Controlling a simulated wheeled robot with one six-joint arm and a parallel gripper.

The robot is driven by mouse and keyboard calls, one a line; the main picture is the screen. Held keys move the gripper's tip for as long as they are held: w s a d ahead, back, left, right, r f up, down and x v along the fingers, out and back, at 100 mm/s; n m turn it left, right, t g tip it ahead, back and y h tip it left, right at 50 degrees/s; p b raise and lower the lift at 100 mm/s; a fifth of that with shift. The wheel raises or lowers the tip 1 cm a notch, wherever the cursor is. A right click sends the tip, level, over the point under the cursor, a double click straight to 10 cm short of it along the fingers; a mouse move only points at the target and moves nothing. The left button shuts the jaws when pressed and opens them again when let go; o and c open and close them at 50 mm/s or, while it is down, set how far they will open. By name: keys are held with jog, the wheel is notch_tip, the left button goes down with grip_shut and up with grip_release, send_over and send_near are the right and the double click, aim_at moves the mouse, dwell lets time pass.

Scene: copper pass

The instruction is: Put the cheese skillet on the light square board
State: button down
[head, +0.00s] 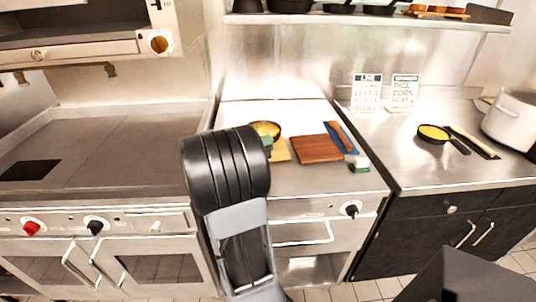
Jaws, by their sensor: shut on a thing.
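A dark skillet with yellow contents (265,128), which I take as the cheese skillet, is just beyond my wrist on the middle counter. My gripper (267,142) is mostly hidden behind my black wrist; only a small greenish part shows at the skillet's near side. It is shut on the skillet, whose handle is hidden. The light square board (282,153) shows partly, just below and right of the skillet. I cannot tell whether the skillet touches it. A second dark skillet with yellow contents (433,132) sits on the right counter, its handle toward the lower right.
A brown board (316,149) lies right of the light board. Two signs (367,90) stand behind. A white pot (510,120) stands far right. The left counter is mostly clear.

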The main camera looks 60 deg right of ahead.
jog(key=shift+d+f, duration=0.5)
jog(key=shift+f, duration=1.65)
jog(key=c, duration=1.1)
grip_release()
jog(key=shift+s, duration=0.1)
